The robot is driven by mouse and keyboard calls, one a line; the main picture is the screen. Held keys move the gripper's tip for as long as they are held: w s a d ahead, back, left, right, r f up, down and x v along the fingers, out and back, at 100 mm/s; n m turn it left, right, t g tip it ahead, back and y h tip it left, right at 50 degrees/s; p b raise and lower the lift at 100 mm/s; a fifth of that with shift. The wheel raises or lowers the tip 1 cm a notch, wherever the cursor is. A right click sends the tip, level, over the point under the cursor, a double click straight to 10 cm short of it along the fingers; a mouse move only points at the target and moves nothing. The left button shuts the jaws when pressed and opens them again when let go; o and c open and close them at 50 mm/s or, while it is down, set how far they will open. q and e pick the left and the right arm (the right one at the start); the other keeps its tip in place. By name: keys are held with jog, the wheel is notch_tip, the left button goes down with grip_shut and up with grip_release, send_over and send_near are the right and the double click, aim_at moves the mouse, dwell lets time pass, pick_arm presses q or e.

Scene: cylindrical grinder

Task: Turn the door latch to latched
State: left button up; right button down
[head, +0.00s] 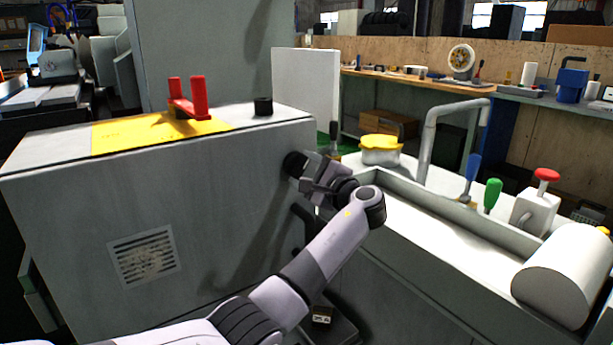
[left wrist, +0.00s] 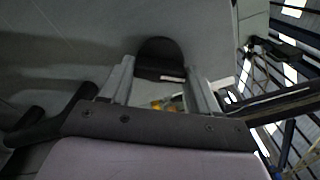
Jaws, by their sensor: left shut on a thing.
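The door latch (head: 294,163) is a dark, rounded knob on the front of the grey cabinet (head: 215,185), near its right edge. My left gripper (head: 305,170) reaches it from the lower right and is shut on it. In the left wrist view the black latch (left wrist: 158,52) sits at the tips of the two grey fingers of the left gripper (left wrist: 160,76). The fingers hide part of the latch in the head view, and I cannot read its exact angle. My right gripper is not in view.
A dark handle (head: 302,217) is just below the latch. A red bracket (head: 188,97) and a black cylinder (head: 263,106) are on the cabinet top. To the right are a grey trough (head: 440,215), a bent pipe (head: 430,135) and a white cylinder (head: 565,275).

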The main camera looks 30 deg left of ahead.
pick_arm(q)
jog(key=shift+f+n+b, duration=0.15)
jog(key=shift+n+b, duration=0.3)
jog(key=shift+n, duration=0.45)
jog(key=shift+n+b, duration=0.3)
jog(key=shift+n, duration=0.2)
jog(key=n+b, duration=0.1)
jog(key=n, duration=0.2)
jog(key=shift+b, duration=0.4)
jog(key=shift+n, duration=0.4)
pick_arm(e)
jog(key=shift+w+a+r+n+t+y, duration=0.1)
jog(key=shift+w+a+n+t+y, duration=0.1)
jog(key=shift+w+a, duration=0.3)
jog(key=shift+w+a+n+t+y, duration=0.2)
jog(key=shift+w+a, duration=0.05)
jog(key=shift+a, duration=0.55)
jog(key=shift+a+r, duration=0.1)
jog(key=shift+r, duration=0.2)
pick_arm(q)
jog(key=o, duration=1.1)
jog(key=shift+c, duration=0.2)
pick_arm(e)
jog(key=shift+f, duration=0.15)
